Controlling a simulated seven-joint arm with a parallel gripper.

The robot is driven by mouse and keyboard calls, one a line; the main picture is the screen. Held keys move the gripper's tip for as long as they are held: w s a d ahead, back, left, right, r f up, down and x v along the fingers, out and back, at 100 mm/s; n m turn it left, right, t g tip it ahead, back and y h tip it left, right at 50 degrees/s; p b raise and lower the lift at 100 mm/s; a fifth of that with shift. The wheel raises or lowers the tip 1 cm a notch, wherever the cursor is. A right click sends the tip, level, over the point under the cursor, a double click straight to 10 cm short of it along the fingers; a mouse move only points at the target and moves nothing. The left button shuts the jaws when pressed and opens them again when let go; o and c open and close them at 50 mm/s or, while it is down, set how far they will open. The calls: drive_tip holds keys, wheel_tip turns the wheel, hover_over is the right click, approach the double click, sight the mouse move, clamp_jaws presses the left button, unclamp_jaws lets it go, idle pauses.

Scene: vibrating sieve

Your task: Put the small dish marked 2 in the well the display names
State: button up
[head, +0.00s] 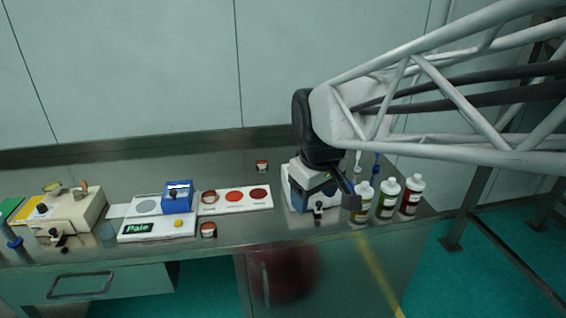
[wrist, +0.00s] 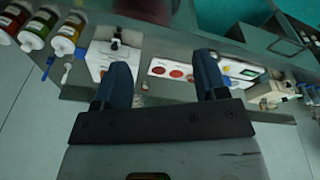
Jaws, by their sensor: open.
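The display (head: 138,228) reads "Pale". A white strip (head: 222,209) holds three round wells in a row: a brownish-rimmed left one (head: 209,197), a red middle one (head: 234,196) and a dark red right one (head: 258,193). Their labels are too small to read. One small red-and-white dish (head: 208,230) stands in front of the strip and another (head: 262,166) behind it. I cannot read a 2 on either. My gripper (wrist: 162,78) is open and empty, raised above the bench at the right, away from both dishes. The strip also shows between its fingers in the wrist view (wrist: 168,64).
A white-and-blue device (head: 298,193) stands below my arm. Several capped bottles (head: 387,200) stand at the bench's right end. A blue box (head: 177,196) sits on the display unit, with a yellow button (head: 178,223) nearby. A cream machine (head: 70,213) is at left.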

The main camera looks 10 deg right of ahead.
drive_tip(key=s+d+f+m, duration=0.1)
drive_tip(key=s+m, duration=0.1)
drive_tip(key=s, duration=0.4)
drive_tip(key=s+d+f+m, duration=0.2)
drive_tip(key=s+m, duration=0.1)
drive_tip(key=s, duration=0.3)
drive_tip(key=shift+s+d+f+t, duration=0.25)
drive_tip(key=shift+s+t, duration=0.05)
drive_tip(key=shift+s, duration=0.05)
idle(1.4)
